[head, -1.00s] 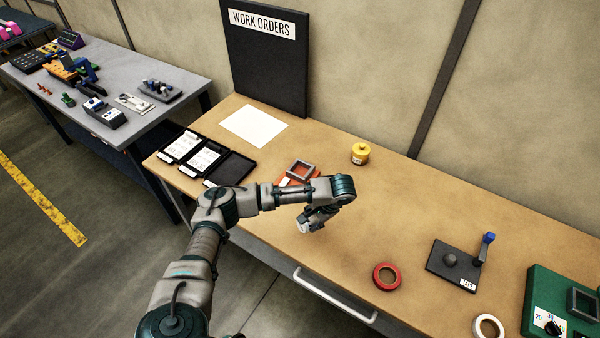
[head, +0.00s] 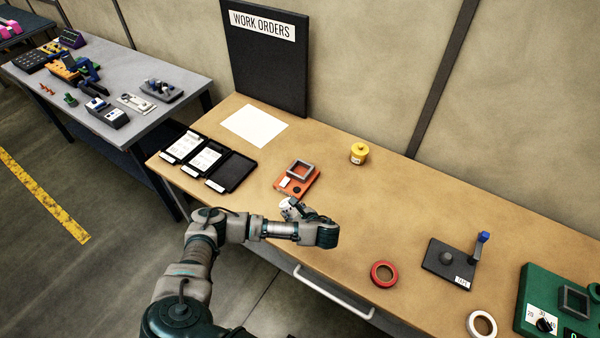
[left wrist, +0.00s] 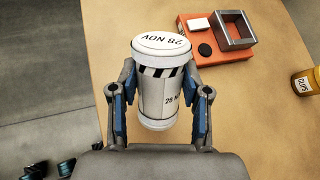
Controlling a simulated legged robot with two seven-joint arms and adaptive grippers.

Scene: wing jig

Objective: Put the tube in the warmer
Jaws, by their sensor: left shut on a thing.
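The tube is a white cylinder with a round lid marked "28 NOV" and a black-striped band; it shows large in the left wrist view (left wrist: 163,85). My left gripper (left wrist: 160,95) is shut on its sides with blue-padded fingers. In the head view my left gripper (head: 291,208) is over the front of the wooden bench, just in front of the orange device, with the white tube small and partly hidden. A green device (head: 540,290) with a numbered dial and a square dark frame stands at the right edge, partly cut off. My right gripper is not seen.
The orange device (head: 308,184) with a grey square frame is close to the tube. A yellow pot (head: 359,153), red ring (head: 373,274), white ring (head: 472,332) and black base with blue-topped lever (head: 435,270) stand on the bench. Mid-bench is clear.

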